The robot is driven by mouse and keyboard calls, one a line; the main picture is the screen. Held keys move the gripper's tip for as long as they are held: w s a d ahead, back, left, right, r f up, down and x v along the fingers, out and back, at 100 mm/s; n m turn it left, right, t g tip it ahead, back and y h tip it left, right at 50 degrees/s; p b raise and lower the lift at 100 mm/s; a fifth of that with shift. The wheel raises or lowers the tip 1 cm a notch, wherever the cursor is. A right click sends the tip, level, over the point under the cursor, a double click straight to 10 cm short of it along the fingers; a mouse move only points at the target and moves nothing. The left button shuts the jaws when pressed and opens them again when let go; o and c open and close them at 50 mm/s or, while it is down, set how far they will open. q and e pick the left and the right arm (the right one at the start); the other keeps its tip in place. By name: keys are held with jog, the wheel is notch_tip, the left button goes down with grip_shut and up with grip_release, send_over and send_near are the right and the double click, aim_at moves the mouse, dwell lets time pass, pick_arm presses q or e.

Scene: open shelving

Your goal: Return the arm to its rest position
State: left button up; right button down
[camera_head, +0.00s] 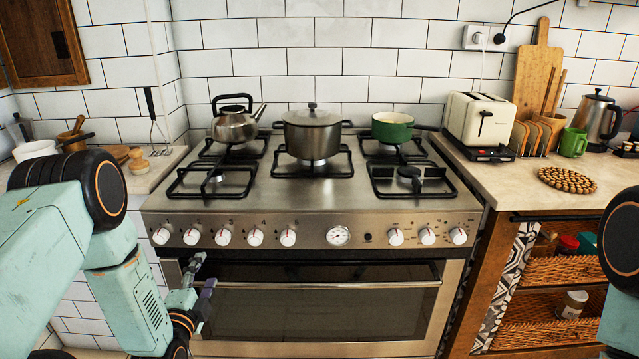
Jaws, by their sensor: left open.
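My left arm comes in from the left, its mint-green links bent downward in front of the counter and stove. My left gripper (203,284) is open and looks empty, in front of the left side of the oven door (320,305), below the row of knobs. I cannot tell whether it touches the oven. Part of my right arm shows at the right edge; its gripper is outside the view.
The stove holds a kettle (236,124), a lidded pot (312,135) and a green pan (392,128). A toaster (480,120) and a trivet (567,180) sit on the right counter. Wicker baskets (555,270) fill open shelves below. The front burners are bare.

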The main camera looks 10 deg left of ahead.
pick_arm(q)
jog(key=s+d+f+n+g+h, duration=0.1)
jog(key=s+d+f+n+g, duration=0.35)
jog(key=s+f, duration=0.25)
jog(key=s+d+f+n+g+h, duration=0.2)
jog(key=s+d+f+n+g, duration=0.2)
jog(key=s+f+n, duration=0.25)
jog(key=s+d+n+g, duration=0.1)
jog(key=s+d+g, duration=0.2)
jog(key=s, duration=0.8)
jog(key=s+d+n+g, duration=0.1)
jog(key=s+d+g, duration=0.3)
jog(key=s, duration=0.8)
jog(key=shift+s+d+n+g+h, duration=0.2)
jog(key=shift+d+n+g+h, duration=0.15)
jog(key=shift+g, duration=0.3)
jog(key=shift+a, duration=0.1)
